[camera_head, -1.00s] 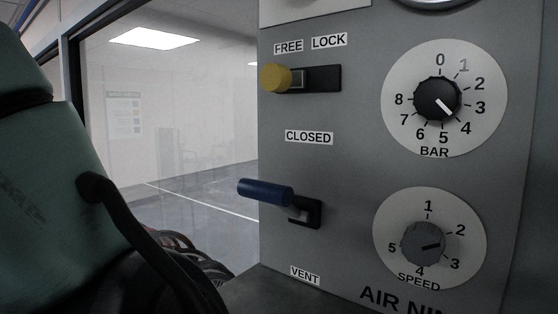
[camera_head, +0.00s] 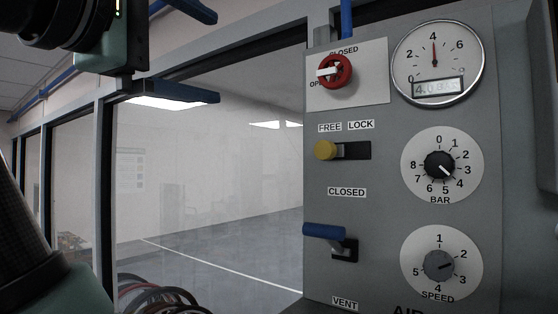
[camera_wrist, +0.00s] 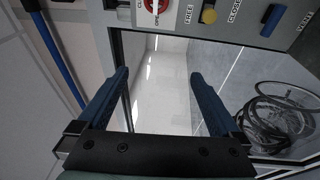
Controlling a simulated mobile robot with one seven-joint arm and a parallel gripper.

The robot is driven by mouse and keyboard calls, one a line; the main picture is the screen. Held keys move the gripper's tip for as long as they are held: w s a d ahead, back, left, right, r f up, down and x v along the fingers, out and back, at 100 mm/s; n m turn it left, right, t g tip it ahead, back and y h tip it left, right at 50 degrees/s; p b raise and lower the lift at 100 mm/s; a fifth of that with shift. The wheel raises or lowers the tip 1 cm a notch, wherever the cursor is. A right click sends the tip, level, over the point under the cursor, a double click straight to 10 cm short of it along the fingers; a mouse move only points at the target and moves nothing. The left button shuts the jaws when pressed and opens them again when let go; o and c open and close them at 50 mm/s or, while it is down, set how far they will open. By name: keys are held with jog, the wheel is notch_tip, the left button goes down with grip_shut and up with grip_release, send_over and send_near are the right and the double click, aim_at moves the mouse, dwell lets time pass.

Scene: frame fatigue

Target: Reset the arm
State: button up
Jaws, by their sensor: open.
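My gripper (camera_head: 186,52) is at the upper left of the head view, its two blue fingers spread apart with nothing between them. In the wrist view my gripper (camera_wrist: 158,88) is also open and empty, facing the window and the side of the panel. The grey control panel (camera_head: 402,118) stands to the right of the gripper, apart from it. On it are a red and white valve knob (camera_head: 336,71), a yellow-knobbed slider (camera_head: 326,150) at the FREE side, and a blue lever (camera_head: 324,231) between CLOSED and VENT.
A gauge (camera_head: 435,62) reads about 4. The BAR dial (camera_head: 440,165) and SPEED dial (camera_head: 439,265) sit below it. A window (camera_head: 210,190) lies left of the panel. A blue pipe (camera_wrist: 55,55) runs along the wall.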

notch_tip(320, 180, down, 13)
jog(key=w+d+m+t+y+b, duration=0.2)
jog(key=m+t+y+b, duration=0.1)
jog(key=m+t+y, duration=0.3)
jog(key=s+d+f+m+t+y+b, duration=0.1)
jog(key=s+d+f+m+t, duration=0.1)
jog(key=s, duration=0.3)
jog(key=s+d+f+m+t+b, duration=0.1)
jog(key=s+d+f+m, duration=0.2)
jog(key=s+d+m, duration=0.2)
jog(key=shift+s+f+t+y, duration=0.15)
jog(key=shift+s+t+y, duration=0.25)
jog(key=shift+s, duration=0.4)
